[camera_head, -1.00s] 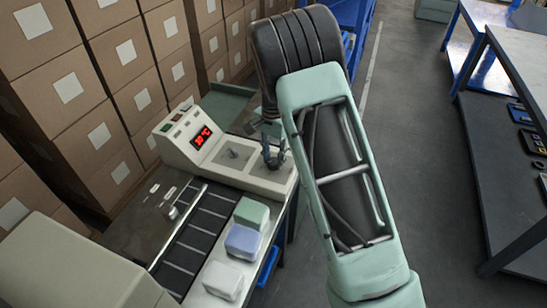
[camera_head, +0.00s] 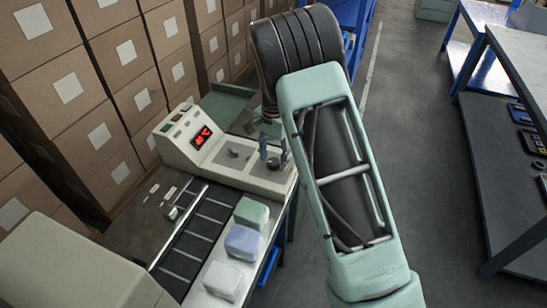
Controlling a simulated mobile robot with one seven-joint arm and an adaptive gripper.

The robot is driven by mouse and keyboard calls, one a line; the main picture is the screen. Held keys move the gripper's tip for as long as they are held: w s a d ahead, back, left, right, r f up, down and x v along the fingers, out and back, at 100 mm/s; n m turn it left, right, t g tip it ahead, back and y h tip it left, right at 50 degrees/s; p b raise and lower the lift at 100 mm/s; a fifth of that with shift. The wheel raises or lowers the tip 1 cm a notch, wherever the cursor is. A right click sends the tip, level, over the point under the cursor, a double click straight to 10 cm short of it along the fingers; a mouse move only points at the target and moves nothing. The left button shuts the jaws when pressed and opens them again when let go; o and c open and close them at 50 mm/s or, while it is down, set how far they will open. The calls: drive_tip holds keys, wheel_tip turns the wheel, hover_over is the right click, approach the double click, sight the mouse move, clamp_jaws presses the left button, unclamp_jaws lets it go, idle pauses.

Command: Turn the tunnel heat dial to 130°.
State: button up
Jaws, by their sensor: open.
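The pale control console (camera_head: 182,154) of the wrapper stands left of my arm, with a lit red display (camera_head: 202,137) on its sloped face. The display's digits and degree sign are too small to read surely. A small dark dial (camera_head: 273,163) sits at the right end of the console top; which dial sets tunnel heat cannot be read. My gripper (camera_head: 273,155) points down over this dial, open, its fingers on either side of it. I cannot tell whether they touch it. A second dial (camera_head: 234,153) sits to the left.
A dark slatted conveyor (camera_head: 192,240) runs in front of the console. Beside it lie a green block (camera_head: 251,213), a blue block (camera_head: 243,241) and a white block (camera_head: 223,281). Stacked cardboard boxes (camera_head: 110,90) wall the left. The floor at right is open before a workbench (camera_head: 515,90).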

sight(274, 161)
wheel_tip(274, 161, up, 12)
idle(0.4)
idle(0.3)
